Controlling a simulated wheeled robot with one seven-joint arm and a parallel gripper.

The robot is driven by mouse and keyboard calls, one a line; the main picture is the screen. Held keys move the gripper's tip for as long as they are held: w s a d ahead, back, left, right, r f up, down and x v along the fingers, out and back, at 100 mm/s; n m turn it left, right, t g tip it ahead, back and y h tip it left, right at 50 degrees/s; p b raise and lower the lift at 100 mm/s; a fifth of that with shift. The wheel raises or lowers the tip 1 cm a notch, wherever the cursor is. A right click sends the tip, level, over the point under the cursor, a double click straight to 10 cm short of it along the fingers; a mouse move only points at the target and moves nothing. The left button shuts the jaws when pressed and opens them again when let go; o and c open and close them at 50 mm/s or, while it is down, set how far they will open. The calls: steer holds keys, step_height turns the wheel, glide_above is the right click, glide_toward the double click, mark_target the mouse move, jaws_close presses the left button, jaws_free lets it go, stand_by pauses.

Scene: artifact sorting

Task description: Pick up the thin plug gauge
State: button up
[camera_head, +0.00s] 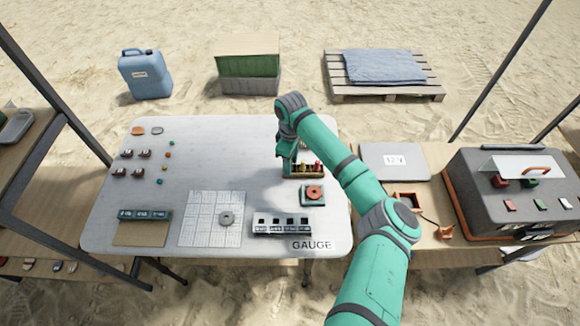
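A small dark rack (310,176) with several short coloured pieces (317,167), some red and some yellowish, stands at the right side of the white table (200,152). These may be plug gauges, but they are too small to tell which one is thin. My gripper (289,172) points down at the left end of this rack, and my wrist and arm hide part of it. I cannot tell whether the fingers touch a piece or are open or shut.
A green block with an orange disc (314,192) sits just in front of the rack. A grey slotted holder (281,226) stands near the "GAUGE" label. A gridded sheet (200,222) bears a grey ring (227,218). The table's middle is clear. A dark case (515,190) stands at right.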

jaws_close()
steer(key=shift+a, duration=0.1)
